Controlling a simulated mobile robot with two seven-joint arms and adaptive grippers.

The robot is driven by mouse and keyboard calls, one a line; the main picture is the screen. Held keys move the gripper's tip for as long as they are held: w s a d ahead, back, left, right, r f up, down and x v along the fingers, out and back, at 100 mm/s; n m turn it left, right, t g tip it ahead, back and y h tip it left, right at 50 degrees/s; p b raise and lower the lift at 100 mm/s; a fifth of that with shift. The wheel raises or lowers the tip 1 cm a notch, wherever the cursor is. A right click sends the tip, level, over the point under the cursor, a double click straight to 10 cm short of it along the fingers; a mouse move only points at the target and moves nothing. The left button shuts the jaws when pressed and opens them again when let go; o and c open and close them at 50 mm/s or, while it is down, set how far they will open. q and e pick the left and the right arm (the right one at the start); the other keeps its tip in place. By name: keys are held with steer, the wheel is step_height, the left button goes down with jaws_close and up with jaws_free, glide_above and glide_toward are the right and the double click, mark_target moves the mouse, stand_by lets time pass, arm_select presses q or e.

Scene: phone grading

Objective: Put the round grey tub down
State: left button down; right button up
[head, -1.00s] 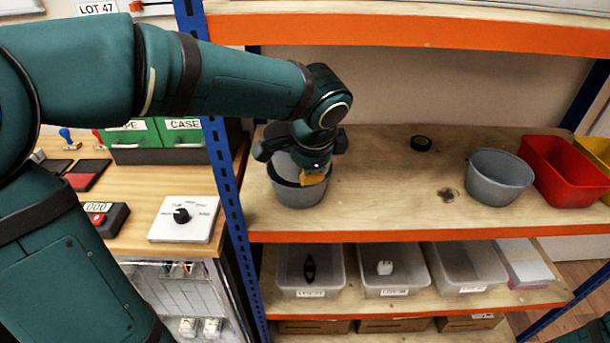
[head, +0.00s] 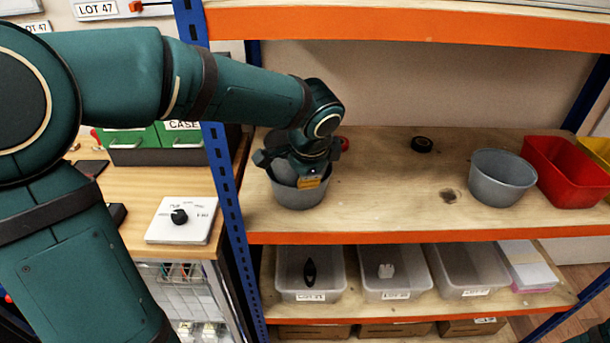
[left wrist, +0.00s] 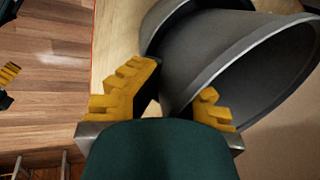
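My left gripper (head: 310,182) is at the left end of the middle shelf. In the left wrist view its yellow fingertips (left wrist: 180,82) are on either side of the wall of a round grey tub (left wrist: 262,70), apparently shut on it. That tub is tilted, its opening facing right. In the head view the tilted tub (head: 280,143) is mostly hidden behind my wrist, above another grey tub (head: 300,197) that stands upright on the shelf. Whether the two touch is hidden. Part of my right gripper (left wrist: 9,73) shows at the left wrist view's edge, cut off.
A separate grey tub (head: 502,178), a red bin (head: 566,172) and a yellow bin (head: 598,150) stand on the shelf's right. The shelf middle is clear. A blue post (head: 228,180) rises left of my gripper.

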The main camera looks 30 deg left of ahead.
arm_select(q)
steer(key=shift+s+f, duration=0.1)
steer(key=shift+f, duration=0.35)
steer(key=c, duration=1.1)
jaws_free()
steer(key=shift+c, duration=0.2)
steer(key=shift+r, duration=0.55)
steer(key=p+v, duration=0.3)
steer(key=v, duration=0.9)
steer(key=shift+p, duration=0.3)
steer(key=shift+r, duration=0.1)
